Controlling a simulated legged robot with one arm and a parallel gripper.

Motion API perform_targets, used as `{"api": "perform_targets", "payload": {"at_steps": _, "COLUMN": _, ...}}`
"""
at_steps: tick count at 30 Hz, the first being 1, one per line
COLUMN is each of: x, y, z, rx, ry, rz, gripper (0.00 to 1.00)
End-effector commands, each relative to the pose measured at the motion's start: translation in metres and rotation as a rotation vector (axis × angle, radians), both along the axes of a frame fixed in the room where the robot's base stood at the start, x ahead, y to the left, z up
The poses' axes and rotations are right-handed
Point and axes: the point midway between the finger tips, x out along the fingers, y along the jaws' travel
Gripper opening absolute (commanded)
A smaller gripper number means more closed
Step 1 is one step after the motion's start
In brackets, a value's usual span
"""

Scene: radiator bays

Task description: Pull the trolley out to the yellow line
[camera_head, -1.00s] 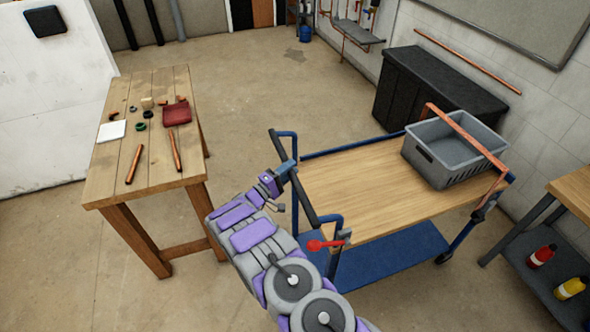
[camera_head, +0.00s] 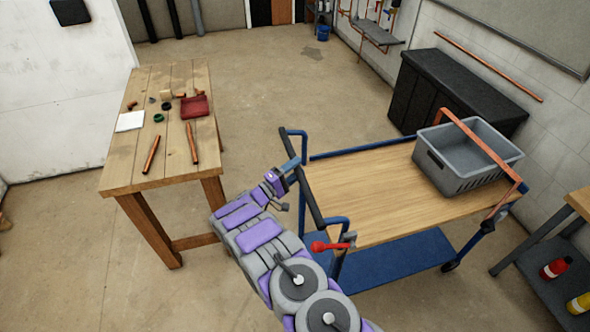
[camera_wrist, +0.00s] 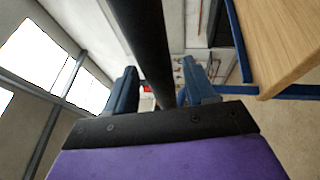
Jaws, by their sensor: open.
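The trolley has a wooden top deck (camera_head: 365,195), a blue frame and a blue lower shelf (camera_head: 395,262). Its black push handle (camera_head: 303,180) is at the left end. A red lever (camera_head: 328,246) sits at the near left corner. My gripper (camera_head: 287,168) is at the handle. In the wrist view, the black handle bar (camera_wrist: 145,50) runs between the two blue fingers of my gripper (camera_wrist: 155,88), which are apart with gaps to the bar. The trolley deck edge shows at the upper right of the wrist view. I see no yellow line in these frames.
A grey crate (camera_head: 460,180) and a copper pipe frame are on the trolley's right end. A wooden workbench (camera_head: 120,165) with pipes and small parts stands left. A black cabinet (camera_head: 450,90) is behind the trolley. A shelf with bottles (camera_head: 545,275) is at the right. Floor between bench and trolley is clear.

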Motion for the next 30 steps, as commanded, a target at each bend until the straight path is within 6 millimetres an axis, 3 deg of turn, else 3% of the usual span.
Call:
{"api": "perform_targets", "payload": {"at_steps": 8, "x": -0.01, "y": 0.009, "z": -0.002, "rx": 0.001, "ry": 0.0, "rz": 0.0, "gripper": 0.55}}
{"api": "perform_targets", "payload": {"at_steps": 21, "x": -0.069, "y": 0.083, "z": -0.021, "rx": -0.002, "ry": 0.0, "rz": 0.003, "gripper": 0.55}}
{"api": "perform_targets", "payload": {"at_steps": 30, "x": -0.102, "y": 0.12, "z": -0.031, "rx": -0.001, "ry": 0.0, "rz": 0.001, "gripper": 0.55}}
